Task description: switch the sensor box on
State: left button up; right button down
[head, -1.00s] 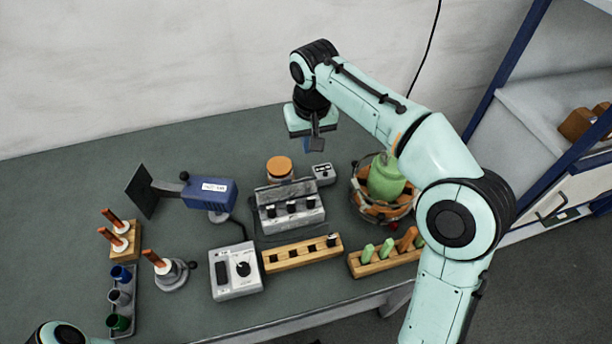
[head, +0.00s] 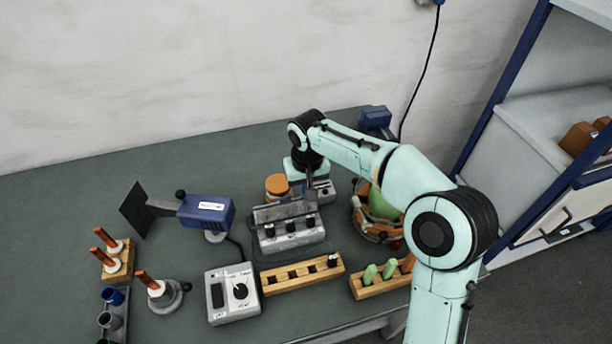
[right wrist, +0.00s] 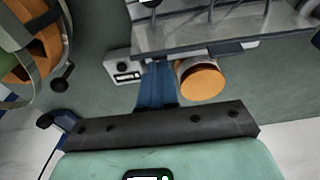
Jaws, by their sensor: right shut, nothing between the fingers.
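A small light-grey box (head: 325,191) with a dark panel on top stands at the back of the bench; I take it for the sensor box. In the right wrist view the box (right wrist: 126,76) is just left of my fingers, and its dark inset shows a white part. My right gripper (head: 311,184) is low beside the box, at its left in the head view. Its blue fingers (right wrist: 158,82) are together and empty. I cannot tell whether they touch the box. My left gripper is out of view.
A grey stand with black knobs (head: 290,236) and an orange-lidded jar (head: 277,185) are close to my right gripper. A basket (head: 367,222) with a green vessel (head: 383,205) is to the right. A grey dial box (head: 232,293) and wooden racks (head: 300,275) are nearer the front.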

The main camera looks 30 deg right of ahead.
jog(key=shift+w+f, duration=0.15)
jog(key=shift+f, duration=0.75)
jog(key=shift+g+p, duration=0.3)
jog(key=shift+p, duration=0.7)
jog(key=shift+w+d+f, duration=0.1)
jog(key=shift+w+f, duration=0.15)
jog(key=shift+f, duration=0.15)
jog(key=shift+s, duration=0.3)
jog(key=shift+s+r+b, duration=0.1)
jog(key=shift+s+b, duration=0.3)
jog(key=shift+b, duration=0.1)
jog(key=shift+s+a+r, duration=0.2)
jog(key=shift+s, duration=0.15)
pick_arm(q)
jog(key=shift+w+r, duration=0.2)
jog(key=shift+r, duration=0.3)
pick_arm(e)
jog(key=shift+w, duration=0.1)
